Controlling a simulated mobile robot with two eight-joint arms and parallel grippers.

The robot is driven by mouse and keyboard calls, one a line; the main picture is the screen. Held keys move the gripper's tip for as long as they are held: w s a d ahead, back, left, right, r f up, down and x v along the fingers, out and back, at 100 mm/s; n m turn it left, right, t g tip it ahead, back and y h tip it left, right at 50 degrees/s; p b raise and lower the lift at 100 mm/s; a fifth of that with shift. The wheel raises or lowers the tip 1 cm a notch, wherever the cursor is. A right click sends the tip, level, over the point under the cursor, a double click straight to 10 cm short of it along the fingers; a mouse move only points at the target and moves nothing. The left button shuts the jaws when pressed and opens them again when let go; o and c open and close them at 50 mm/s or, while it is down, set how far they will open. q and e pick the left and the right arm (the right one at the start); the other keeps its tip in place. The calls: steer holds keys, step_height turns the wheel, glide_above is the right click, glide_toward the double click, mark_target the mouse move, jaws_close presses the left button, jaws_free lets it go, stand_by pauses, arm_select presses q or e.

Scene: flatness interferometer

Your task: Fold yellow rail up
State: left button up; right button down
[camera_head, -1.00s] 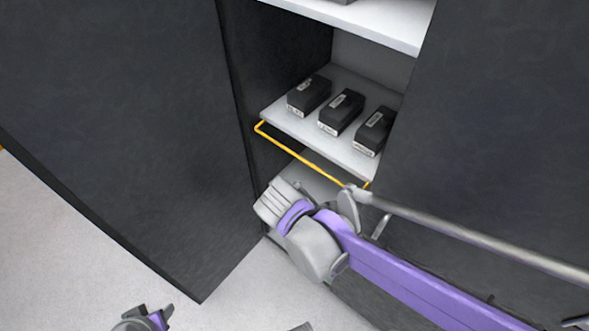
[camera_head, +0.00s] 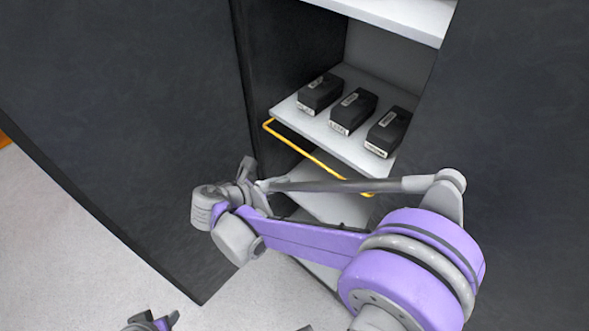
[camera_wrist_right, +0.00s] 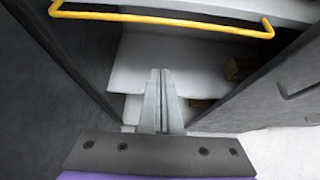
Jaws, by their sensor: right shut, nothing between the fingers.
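The yellow rail (camera_head: 308,153) is a thin U-shaped bar across the cabinet opening, just below and in front of the shelf with black boxes. Part of its right end is hidden behind my right arm in the head view. In the right wrist view the yellow rail (camera_wrist_right: 165,18) crosses the top of the picture. My right gripper (camera_wrist_right: 160,75) is shut and empty, apart from the rail, which appears above its fingertips there. In the head view the right gripper (camera_head: 248,168) is left of the rail, partly hidden by its wrist. My left gripper (camera_head: 152,319) is cut off at the bottom edge.
The shelf (camera_head: 290,108) holds black boxes (camera_head: 352,111) in a row. A lower pale shelf (camera_head: 318,192) lies below the rail. Dark panels (camera_head: 120,110) flank the opening on both sides. Pale floor (camera_head: 60,240) shows at lower left.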

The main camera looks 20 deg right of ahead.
steer(key=x, duration=1)
steer(key=shift+w+d+r+p, duration=0.15)
steer(key=shift+r+p, duration=0.25)
steer(key=shift+r, duration=1.65)
steer(key=shift+r+y+p, duration=0.3)
steer(key=shift+y+p, duration=0.1)
steer(key=shift+r+g+y+p, duration=0.3)
steer(key=shift+r+y+p, duration=0.1)
steer(key=shift+y+p, duration=0.15)
